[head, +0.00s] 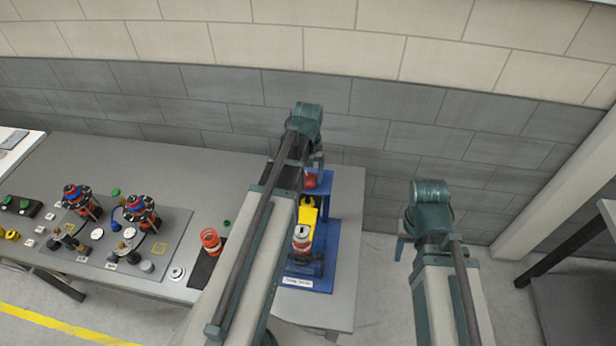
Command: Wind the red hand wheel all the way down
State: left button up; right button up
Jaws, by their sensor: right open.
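The red hand wheel (311,181) shows as a small red patch at the upper part of a blue fixture (327,268). My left arm hides much of it. My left gripper (317,163) is over the back of the fixture, close above the wheel; its fingers are mostly hidden, and I cannot tell whether they touch the wheel. A yellow part (308,217) and a silver-topped cylinder with an orange band (301,240) sit in the fixture below. My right gripper (402,249) is open, out to the right, beyond the table edge and apart from the fixture.
The grey table (346,205) ends just right of the fixture. An orange ringed cylinder (210,240) stands on a dark mat to the left. Further left, a grey board (178,222) carries red-and-blue devices and small parts. A wall runs behind.

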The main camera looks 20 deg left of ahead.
pick_arm(q)
jog(key=shift+o, duration=1.1)
jog(key=n, duration=0.4)
jog(key=shift+n, duration=0.3)
jog(key=n, duration=1.3)
jog(key=shift+n, duration=0.4)
